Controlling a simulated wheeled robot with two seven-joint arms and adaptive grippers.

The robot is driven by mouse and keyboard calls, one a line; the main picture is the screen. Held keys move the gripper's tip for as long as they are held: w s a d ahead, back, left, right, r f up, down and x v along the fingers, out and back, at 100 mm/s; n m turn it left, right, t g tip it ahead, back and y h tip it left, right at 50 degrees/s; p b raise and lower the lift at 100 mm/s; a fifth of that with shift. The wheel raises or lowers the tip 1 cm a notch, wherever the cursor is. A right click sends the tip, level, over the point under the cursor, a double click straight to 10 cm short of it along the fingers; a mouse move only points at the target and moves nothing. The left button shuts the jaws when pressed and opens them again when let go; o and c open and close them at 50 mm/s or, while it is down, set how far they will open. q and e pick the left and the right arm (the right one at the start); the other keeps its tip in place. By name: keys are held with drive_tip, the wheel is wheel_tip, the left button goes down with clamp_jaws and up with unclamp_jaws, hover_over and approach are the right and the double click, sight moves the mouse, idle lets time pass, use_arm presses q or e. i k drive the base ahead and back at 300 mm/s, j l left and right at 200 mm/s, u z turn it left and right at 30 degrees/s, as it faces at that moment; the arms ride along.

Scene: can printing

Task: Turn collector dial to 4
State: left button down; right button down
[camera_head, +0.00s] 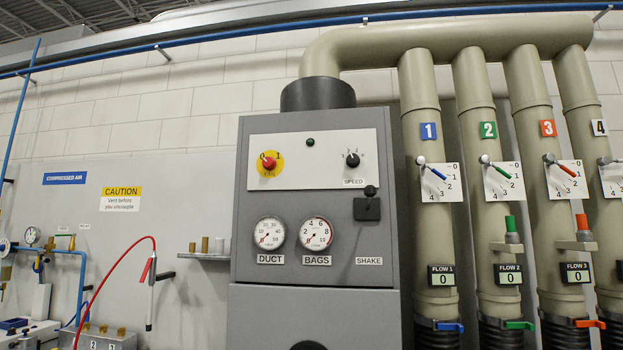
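The grey collector cabinet (245,215) stands in the middle of the head view, with a white panel (320,139) on its upper front. A black round dial (352,160) sits at the right of this panel, above the label SPEED. Small numbers surround the dial, but they are too small to read surely, and I cannot tell which one it points to. A red switch (268,163) on a yellow disc marked 0 and 1 is at the panel's left. A small dark green lamp (310,142) is between them. Neither gripper is in view.
DUCT (270,233) and BAGS (316,234) gauges and a black SHAKE handle (368,206) sit below the panel. Beige pipes (429,250) with coloured levers stand close on the right. A red hose (110,258) hangs on the left wall. The space before the panel looks clear.

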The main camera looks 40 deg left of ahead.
sight(352, 161)
drive_tip(key=u, duration=1.2)
